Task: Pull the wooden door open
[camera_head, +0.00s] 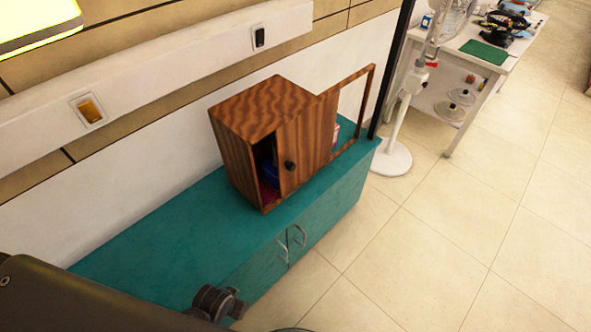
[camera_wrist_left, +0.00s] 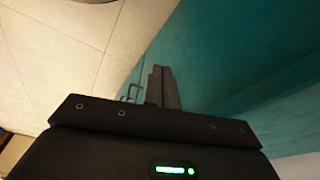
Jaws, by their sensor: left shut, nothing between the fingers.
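A wooden cabinet (camera_head: 262,108) with striped grain stands on a teal counter. Its wooden door (camera_head: 309,146) is a flat front panel with a dark round knob (camera_head: 290,165). A dark gap shows at the panel's left side, with something blue (camera_head: 270,173) inside. My left gripper (camera_head: 216,303) is low at the counter's near end, well apart from the door and knob. In the left wrist view its fingers (camera_wrist_left: 162,86) are shut and empty, with the teal surface behind them. My right gripper is out of view.
The teal counter (camera_head: 150,237) runs along the wall, clear left of the cabinet, with handled doors below. An open wooden frame (camera_head: 369,88) extends right of the door panel. A white stand (camera_head: 391,158) and a cluttered white table (camera_head: 485,50) are beyond. The tiled floor (camera_head: 440,250) is clear.

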